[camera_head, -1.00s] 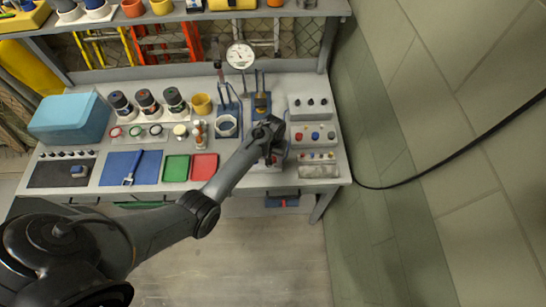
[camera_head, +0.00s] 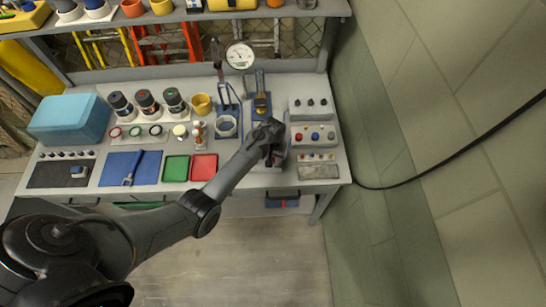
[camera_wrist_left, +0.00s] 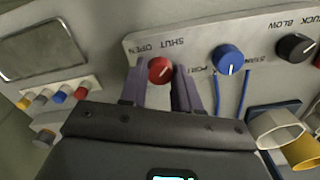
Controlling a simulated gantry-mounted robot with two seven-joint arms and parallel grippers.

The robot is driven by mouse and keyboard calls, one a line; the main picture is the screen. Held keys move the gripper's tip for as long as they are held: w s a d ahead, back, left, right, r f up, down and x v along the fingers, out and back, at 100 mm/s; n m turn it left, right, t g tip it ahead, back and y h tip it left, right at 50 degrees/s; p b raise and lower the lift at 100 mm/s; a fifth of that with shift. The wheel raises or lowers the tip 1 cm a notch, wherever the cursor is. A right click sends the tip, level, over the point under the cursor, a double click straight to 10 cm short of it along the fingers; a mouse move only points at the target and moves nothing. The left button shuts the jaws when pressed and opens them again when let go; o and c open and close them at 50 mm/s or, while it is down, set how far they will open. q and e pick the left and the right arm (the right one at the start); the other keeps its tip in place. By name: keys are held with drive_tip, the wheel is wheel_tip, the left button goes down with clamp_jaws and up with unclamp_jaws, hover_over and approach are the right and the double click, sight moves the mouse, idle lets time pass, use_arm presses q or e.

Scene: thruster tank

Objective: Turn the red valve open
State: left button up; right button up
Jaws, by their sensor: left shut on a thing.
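The red valve (camera_wrist_left: 160,70) is a small round knob on a pale grey panel (camera_wrist_left: 205,35) in the left wrist view. It sits between the two fingers of my left gripper (camera_wrist_left: 163,80), which is shut on it. The words SHUT and OPEN appear upside down above the knob. A pale mark shows on the knob's face, but its exact direction is hard to tell. In the head view my left gripper (camera_head: 275,158) is at the right part of the bench, and it hides the valve. My right gripper is not in view.
A blue knob (camera_wrist_left: 228,60) and a black knob (camera_wrist_left: 296,47) stand beside the valve on the same panel. Blue hoses and a hexagonal cup (camera_wrist_left: 275,126) are close by on the right. Coloured plugs (camera_wrist_left: 58,97) lie left. Red and green trays (camera_head: 204,167) are on the bench.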

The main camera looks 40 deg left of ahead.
use_arm(q)
drive_tip(key=shift+r, duration=0.1)
drive_tip(key=shift+n+p, duration=0.75)
drive_tip(key=shift+n, duration=0.35)
drive_tip(key=shift+n+p, duration=0.45)
drive_tip(key=shift+n, duration=0.35)
drive_tip(key=n+p, duration=0.1)
drive_tip(key=n, duration=0.3)
drive_tip(key=shift+d+n, duration=0.1)
drive_tip(key=shift+n, duration=0.2)
drive_tip(key=n, duration=0.4)
drive_tip(key=shift+n, duration=2.8)
drive_tip(key=o, duration=1.1)
drive_tip(key=shift+c, duration=0.2)
